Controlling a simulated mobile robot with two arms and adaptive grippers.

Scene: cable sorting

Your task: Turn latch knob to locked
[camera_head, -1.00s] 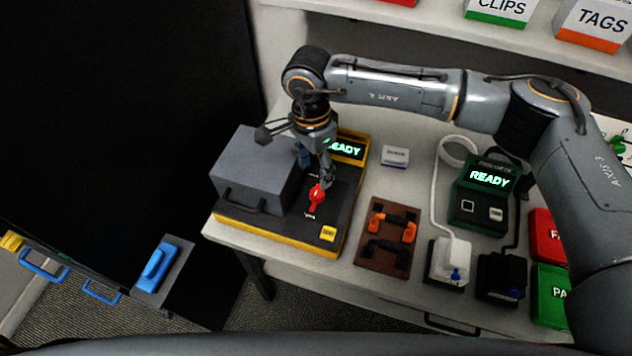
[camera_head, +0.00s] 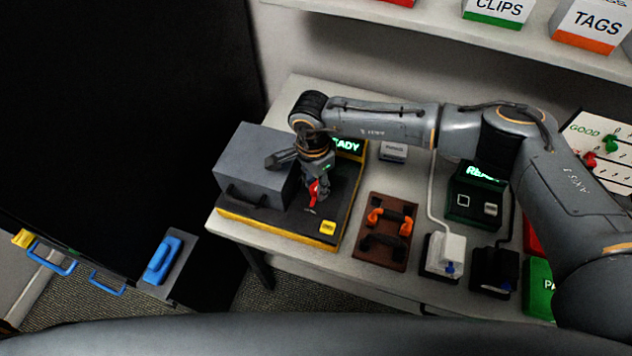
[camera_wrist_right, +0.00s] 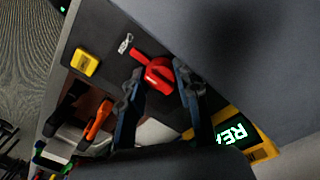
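The red latch knob (camera_head: 313,190) sits on the dark top of a yellow-edged box, beside a grey lidded housing (camera_head: 255,165). In the right wrist view the red knob (camera_wrist_right: 158,75) has its narrow end toward a small white label (camera_wrist_right: 125,43), too small to read. My right gripper (camera_head: 316,183) is down at the knob. In the right wrist view its two blue-grey fingers (camera_wrist_right: 160,72) stand one on each side of the knob, with a gap still showing, mainly at the right finger. Contact with the left finger cannot be told. My left gripper is not in view.
A yellow button (camera_head: 328,227) is on the same box, with a lit green display behind. To the right are a brown board (camera_head: 386,250) with orange and black handles, a white plug block (camera_head: 443,255) and a green-display unit (camera_head: 474,205). A shelf (camera_head: 430,25) runs above.

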